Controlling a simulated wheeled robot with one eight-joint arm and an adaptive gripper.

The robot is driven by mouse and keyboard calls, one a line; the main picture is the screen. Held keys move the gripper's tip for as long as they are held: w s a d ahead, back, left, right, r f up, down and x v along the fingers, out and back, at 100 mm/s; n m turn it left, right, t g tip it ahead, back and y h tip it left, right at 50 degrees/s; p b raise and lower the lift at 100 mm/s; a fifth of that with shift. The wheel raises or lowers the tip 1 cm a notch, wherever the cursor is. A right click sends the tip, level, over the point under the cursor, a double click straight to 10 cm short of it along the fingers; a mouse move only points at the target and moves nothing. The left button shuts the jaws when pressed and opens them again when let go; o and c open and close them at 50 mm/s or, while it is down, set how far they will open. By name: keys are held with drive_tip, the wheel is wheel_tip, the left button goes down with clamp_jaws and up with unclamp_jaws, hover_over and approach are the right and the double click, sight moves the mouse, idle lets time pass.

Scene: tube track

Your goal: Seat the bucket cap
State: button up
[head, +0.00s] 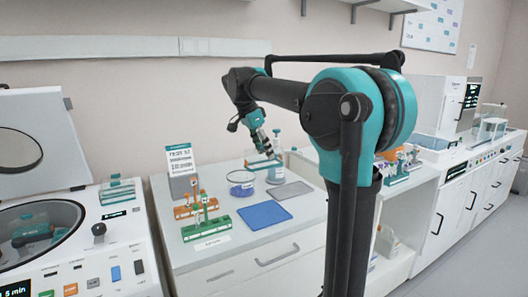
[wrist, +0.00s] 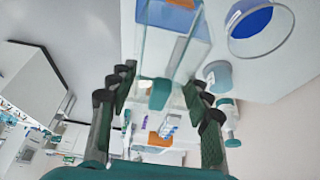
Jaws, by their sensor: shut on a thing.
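My gripper (wrist: 160,95) is shut on a clear cap with a teal knob, which I take to be the bucket cap (wrist: 174,48). The teal knob sits between the fingers in the wrist view. In the head view my gripper (head: 268,147) holds the cap (head: 262,164) above the back of the counter, near the round dish. The centrifuge (head: 85,270) stands at the left with its lid (head: 40,140) raised. Teal parts of its rotor (head: 35,232) show in the open bowl. A similar clear cap with teal parts (head: 117,191) rests on the centrifuge's top. The buckets are too small to make out clearly.
The counter holds a blue mat (head: 264,215), a grey mat (head: 290,190), a round dish with blue contents (head: 241,183), a bottle (head: 275,173), a green rack (head: 206,229), an orange rack (head: 194,210) and a sign (head: 181,162). My arm hides part of the right side.

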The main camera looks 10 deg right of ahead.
drive_tip(key=shift+r, duration=2.45)
